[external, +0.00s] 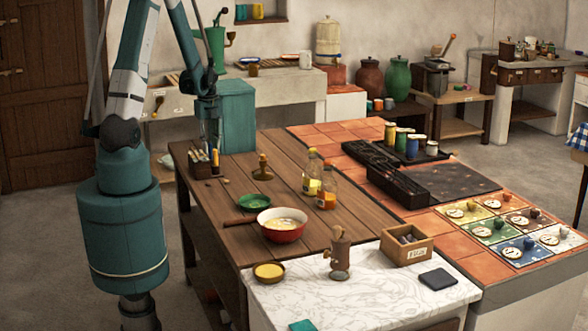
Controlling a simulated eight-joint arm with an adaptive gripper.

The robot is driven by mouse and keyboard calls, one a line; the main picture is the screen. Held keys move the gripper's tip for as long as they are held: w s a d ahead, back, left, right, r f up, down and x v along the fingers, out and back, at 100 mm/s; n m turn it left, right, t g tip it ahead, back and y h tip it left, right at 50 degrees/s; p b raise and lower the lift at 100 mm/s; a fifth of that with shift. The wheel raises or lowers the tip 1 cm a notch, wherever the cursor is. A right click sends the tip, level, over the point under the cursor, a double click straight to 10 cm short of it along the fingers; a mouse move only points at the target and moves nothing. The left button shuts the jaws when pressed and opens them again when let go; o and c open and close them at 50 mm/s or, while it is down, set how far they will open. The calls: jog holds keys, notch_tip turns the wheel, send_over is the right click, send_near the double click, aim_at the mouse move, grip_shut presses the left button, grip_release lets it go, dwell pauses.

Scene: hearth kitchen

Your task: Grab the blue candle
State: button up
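My gripper (210,138) points down at the far left end of the wooden tabletop, right above a small dark rack (206,172). The rack holds several slim upright sticks, pale, reddish and yellow-orange, that look like candles. A yellow-orange stick (215,160) stands at its right side, close under my fingertips. A small blue patch shows by its top; I cannot tell whether it is the blue candle or part of my gripper. The fingers are small and dark here, so I cannot tell whether they are open or touching a stick.
A wooden stamp-like thing (263,168), a green bowl (254,202), a red bowl (282,228) and two bottles (312,176) (327,195) stand right of the rack. Several coloured jars (412,147) stand behind a black grill tray (398,186).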

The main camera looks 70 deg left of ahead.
jog(key=shift+c, duration=0.3)
jog(key=c, duration=0.5)
jog(key=shift+r, duration=0.1)
jog(key=shift+r+p, duration=0.35)
jog(key=shift+r, duration=4.55)
